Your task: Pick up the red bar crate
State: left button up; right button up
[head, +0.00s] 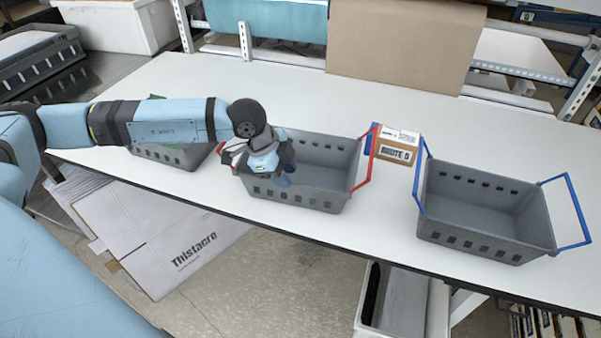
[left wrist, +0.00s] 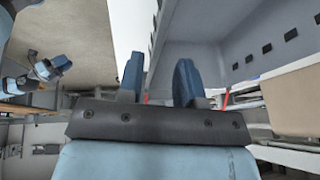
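The red bar crate (head: 300,196) is a grey slotted basket with red handles, standing on the white table. Its right handle (head: 363,160) stands clear. My left gripper (head: 286,177) overlaps the crate's left part and hides much of its left handle. In the left wrist view its two blue fingertips (left wrist: 159,80) are apart with nothing visible between them. Red pieces of handle (left wrist: 226,98) show close to the fingers, and a grey crate wall (left wrist: 215,58) rises behind. A blue-tipped gripper, apparently my right one (left wrist: 45,68), shows small at the left; its opening is unclear.
A grey crate with blue handles (head: 484,216) stands to the right. A cardboard box (head: 398,146) sits behind, between the two crates. Another grey crate (head: 167,157) is at the left, partly behind my arm. The table's front edge is close to the crates.

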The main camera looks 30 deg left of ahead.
pick_arm(q)
jog(key=shift+p+x, duration=0.35)
jog(key=shift+x, duration=1.5)
jog(key=shift+s, duration=0.15)
grip_shut()
jog(key=shift+r, duration=0.1)
